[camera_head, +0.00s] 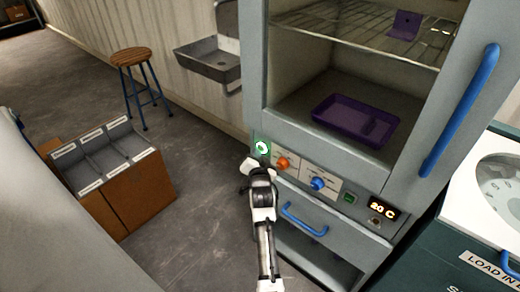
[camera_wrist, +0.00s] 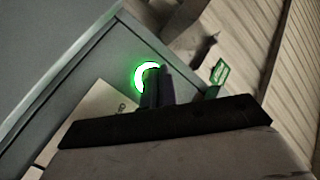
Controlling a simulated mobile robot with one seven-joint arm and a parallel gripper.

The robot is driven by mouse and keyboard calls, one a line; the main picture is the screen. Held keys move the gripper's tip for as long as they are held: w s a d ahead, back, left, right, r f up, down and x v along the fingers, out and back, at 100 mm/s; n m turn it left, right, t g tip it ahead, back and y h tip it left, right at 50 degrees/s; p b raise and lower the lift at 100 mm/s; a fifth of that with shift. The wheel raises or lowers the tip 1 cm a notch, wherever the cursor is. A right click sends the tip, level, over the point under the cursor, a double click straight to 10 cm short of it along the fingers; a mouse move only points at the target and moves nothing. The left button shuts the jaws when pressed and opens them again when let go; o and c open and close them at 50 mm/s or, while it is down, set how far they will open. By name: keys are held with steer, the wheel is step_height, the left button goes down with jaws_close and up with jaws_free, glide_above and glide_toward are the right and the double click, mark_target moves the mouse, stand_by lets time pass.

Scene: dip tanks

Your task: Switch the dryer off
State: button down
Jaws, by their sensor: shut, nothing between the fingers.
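The dryer (camera_head: 350,138) is a tall grey cabinet with a control panel below its chamber. At the panel's left end is a round button with a lit ring (camera_head: 262,148), white and green in the head view. The ring glows bright green in the wrist view (camera_wrist: 140,73). My gripper (camera_head: 254,166) is shut and empty, just below and in front of this button. In the wrist view its dark fingers (camera_wrist: 158,88) cover the ring's right and lower part. I cannot tell whether the fingertips touch it. The panel's display (camera_head: 383,209) reads 20 C.
An orange knob (camera_head: 282,163), a blue knob (camera_head: 318,184) and a green switch (camera_head: 350,198) sit right of the button. A purple tray (camera_head: 340,112) lies in the chamber. A blue-handled drawer (camera_head: 304,219) is below. A brown box unit (camera_head: 140,190) stands left, with clear floor between.

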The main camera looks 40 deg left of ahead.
steer(key=shift+w, duration=0.1)
stand_by(0.3)
steer(key=shift+w, duration=0.35)
steer(key=shift+s, duration=0.45)
stand_by(0.3)
steer(key=s+p, duration=0.1)
steer(key=s, duration=0.5)
steer(key=shift+a, duration=0.2)
stand_by(0.4)
